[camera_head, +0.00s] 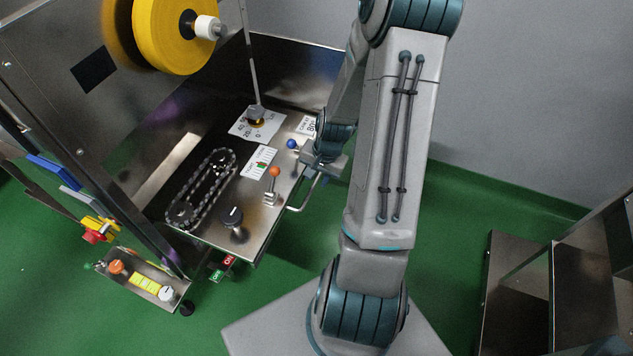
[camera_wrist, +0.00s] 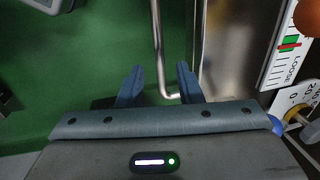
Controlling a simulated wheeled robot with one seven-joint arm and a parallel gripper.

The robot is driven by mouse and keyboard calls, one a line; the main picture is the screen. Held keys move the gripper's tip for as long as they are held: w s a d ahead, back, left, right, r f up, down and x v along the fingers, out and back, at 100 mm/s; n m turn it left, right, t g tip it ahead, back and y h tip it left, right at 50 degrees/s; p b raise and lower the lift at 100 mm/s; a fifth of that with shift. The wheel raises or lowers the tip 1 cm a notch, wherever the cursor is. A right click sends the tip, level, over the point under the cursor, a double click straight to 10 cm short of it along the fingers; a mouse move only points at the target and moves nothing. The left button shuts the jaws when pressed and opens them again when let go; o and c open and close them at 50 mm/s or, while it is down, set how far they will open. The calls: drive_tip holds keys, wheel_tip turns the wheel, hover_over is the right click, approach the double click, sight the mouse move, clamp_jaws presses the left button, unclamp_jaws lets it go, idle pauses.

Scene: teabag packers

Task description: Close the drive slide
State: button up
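The drive slide is a flat metal plate (camera_head: 205,215) that stands out from the machine's side panel, with a chain loop (camera_head: 202,188) and knobs on top. Its bent metal bar handle (camera_head: 303,200) sticks out along the right edge. In the wrist view the handle (camera_wrist: 158,45) runs down from the top and bends between my finger tips. My gripper (camera_head: 325,170) is at the handle's far end; in the wrist view the gripper (camera_wrist: 160,72) has its fingers apart, with the handle in the gap between them. I cannot tell how deep the handle sits between them.
A yellow roll (camera_head: 170,35) hangs above. A control box (camera_head: 140,282) is at lower left.

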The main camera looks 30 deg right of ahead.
drive_tip(key=shift+w+a+f, duration=0.1)
drive_tip(key=shift+f, duration=0.75)
clamp_jaws()
